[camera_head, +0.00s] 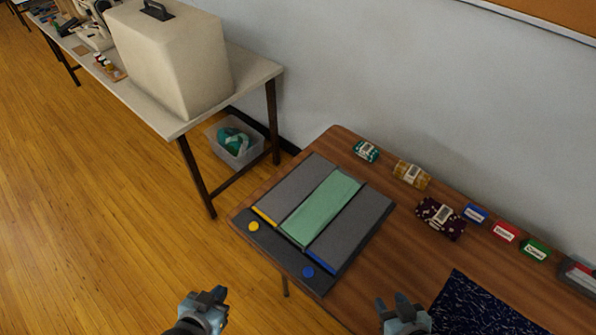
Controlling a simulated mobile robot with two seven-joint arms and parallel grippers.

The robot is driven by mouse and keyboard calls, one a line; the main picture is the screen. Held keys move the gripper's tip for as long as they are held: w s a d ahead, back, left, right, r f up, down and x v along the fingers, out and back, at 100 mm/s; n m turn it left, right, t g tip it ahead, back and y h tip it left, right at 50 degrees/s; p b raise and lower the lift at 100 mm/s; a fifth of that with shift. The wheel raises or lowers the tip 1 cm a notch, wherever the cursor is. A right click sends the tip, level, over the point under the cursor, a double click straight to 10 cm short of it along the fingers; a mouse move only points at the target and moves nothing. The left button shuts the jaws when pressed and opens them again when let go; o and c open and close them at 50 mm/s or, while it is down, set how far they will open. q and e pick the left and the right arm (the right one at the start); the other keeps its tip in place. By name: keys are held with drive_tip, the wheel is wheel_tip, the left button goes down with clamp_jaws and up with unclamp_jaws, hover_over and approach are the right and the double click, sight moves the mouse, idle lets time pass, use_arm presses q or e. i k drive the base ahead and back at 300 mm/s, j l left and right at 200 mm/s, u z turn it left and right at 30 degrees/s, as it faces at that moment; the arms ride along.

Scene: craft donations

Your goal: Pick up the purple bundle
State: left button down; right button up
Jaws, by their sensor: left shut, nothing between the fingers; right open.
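The purple bundle (441,218) is a dark purple patterned roll with a pale label, lying on the brown wooden table (400,262) towards its back edge. My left gripper (212,294) is shut and empty, in front of the table's left end and over the floor. My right gripper (394,301) is open and empty, below and to the left of the purple bundle in the picture and apart from it. Nothing covers the bundle.
A teal bundle (366,151) and a yellow bundle (411,175) lie left of the purple one. Blue (475,213), red (505,232) and green (535,249) labelled blocks lie right. A grey board (350,223) with green cloth and a dark blue cloth (480,305) lie nearer.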

sight(442, 218)
drive_tip(key=z, duration=1.1)
